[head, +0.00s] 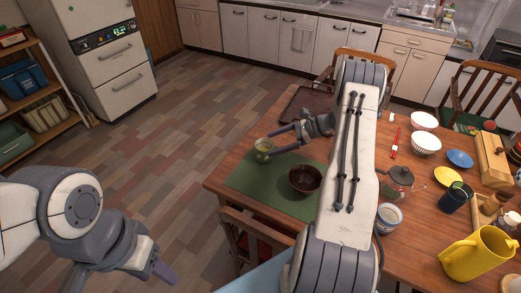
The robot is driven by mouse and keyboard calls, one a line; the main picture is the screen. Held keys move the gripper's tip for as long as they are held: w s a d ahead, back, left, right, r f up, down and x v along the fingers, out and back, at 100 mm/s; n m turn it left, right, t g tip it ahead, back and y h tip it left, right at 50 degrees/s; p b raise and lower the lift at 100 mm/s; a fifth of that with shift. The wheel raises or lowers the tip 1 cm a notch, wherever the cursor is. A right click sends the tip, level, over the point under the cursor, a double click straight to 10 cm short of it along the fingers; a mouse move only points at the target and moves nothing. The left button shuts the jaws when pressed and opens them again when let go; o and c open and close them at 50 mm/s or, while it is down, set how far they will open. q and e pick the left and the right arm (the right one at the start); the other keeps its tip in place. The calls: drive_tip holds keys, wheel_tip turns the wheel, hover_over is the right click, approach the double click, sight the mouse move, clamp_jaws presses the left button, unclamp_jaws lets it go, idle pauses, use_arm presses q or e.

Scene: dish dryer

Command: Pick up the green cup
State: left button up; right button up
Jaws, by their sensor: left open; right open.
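The green cup (262,157) stands upright near the far left corner of the green mat (246,181) on the wooden table. My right gripper (271,143) is open, its fingers pointing left at the cup. The fingertips are close to the cup's right side; whether they touch it I cannot tell. My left gripper (122,280) is open and empty at the lower left, away from the table and partly cut off by the frame edge.
A dark brown bowl (304,181) sits on the mat, close to my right arm. A brown tray (306,105) lies behind my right gripper. A glass teapot (398,180), several bowls and a yellow pitcher (477,255) stand to the right. A chair (255,235) is at the near edge.

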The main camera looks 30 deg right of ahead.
sight(257, 152)
drive_tip(key=d+f+m+t+b, duration=0.1)
drive_tip(key=d+f, duration=0.1)
drive_tip(key=shift+d+f+b, duration=0.1)
drive_tip(key=shift+f+b, duration=0.25)
drive_tip(key=shift+f, duration=0.05)
drive_tip(key=shift+w+d+f, duration=0.1)
drive_tip(key=shift+d+f, duration=0.05)
drive_tip(key=shift+d, duration=0.05)
drive_tip(key=x, duration=0.3)
drive_tip(key=p+x, duration=0.1)
drive_tip(key=x, duration=0.6)
drive_tip(key=shift+w+d+f+p, duration=0.1)
drive_tip(key=shift+d+f+p, duration=0.15)
drive_tip(key=shift+p, duration=0.05)
drive_tip(key=c, duration=1.4)
drive_tip(key=shift+r, duration=0.15)
